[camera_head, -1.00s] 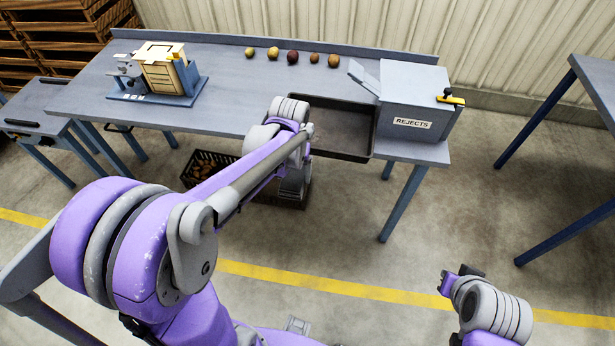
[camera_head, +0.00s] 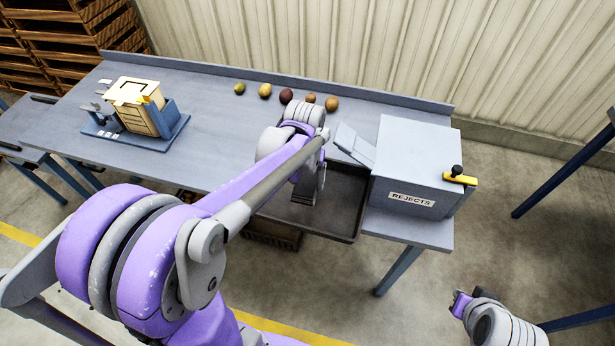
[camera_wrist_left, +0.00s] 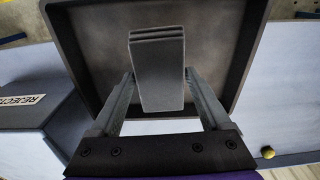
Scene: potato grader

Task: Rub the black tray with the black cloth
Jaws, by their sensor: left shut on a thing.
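The black tray (camera_head: 343,205) lies at the bench's front edge, left of the rejects box, and is partly hidden by my left arm. In the left wrist view the tray (camera_wrist_left: 92,75) fills the area beyond the fingers. My left gripper (camera_wrist_left: 159,74) is shut on the folded black cloth (camera_wrist_left: 158,85), which looks dark grey and stands between the two fingers over the tray. Whether the cloth touches the tray floor cannot be told. In the head view my left gripper (camera_head: 306,192) is over the tray. My right arm's end (camera_head: 462,303) is at the lower right, its fingers unclear.
The rejects box (camera_head: 415,165), with a yellow-and-black handle, stands right of the tray. Several potatoes (camera_head: 286,96) lie in a row at the bench's back. A wooden box on a blue stand (camera_head: 165,125) is on the left. A dark crate (camera_head: 272,234) sits below the bench.

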